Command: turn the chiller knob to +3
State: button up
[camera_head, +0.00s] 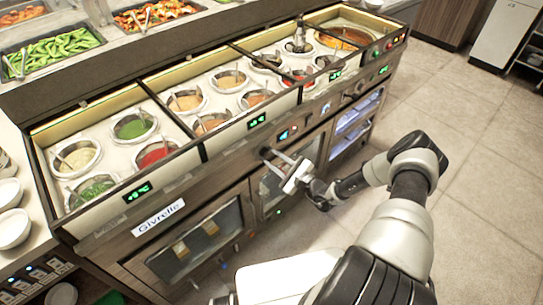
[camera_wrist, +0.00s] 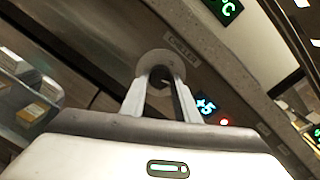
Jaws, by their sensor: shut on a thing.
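The chiller knob (camera_wrist: 156,57) is a round grey knob on the front panel in the wrist view. A small label (camera_wrist: 180,45), which seems to read CHILLER, is just to its right. My gripper (camera_wrist: 161,74) is shut on the knob, one finger on each side; the fingers hide part of it. A blue display (camera_wrist: 206,106) beside the knob reads +5, with a red light (camera_wrist: 225,122) next to it. In the head view my gripper (camera_head: 272,156) reaches the counter's front panel and hides most of the knob. The blue display (camera_head: 283,135) shows there, too small to read.
The counter's sauce wells (camera_head: 134,125) lie above the panel, several with ladles. Green temperature displays (camera_head: 137,191) run along the front. Glass-fronted cabinets (camera_head: 195,245) are below the panel. The tiled floor (camera_head: 480,190) at right is clear.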

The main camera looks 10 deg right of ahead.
jog(key=shift+n+p, duration=0.7)
jog(key=shift+n, duration=1.1)
jog(key=o, duration=1)
jog(key=shift+o, duration=0.2)
jog(key=shift+s+d, duration=0.1)
jog(key=v, duration=1.7)
jog(key=shift+s+p, duration=0.15)
jog(key=shift+p, duration=0.15)
jog(key=shift+r, duration=0.15)
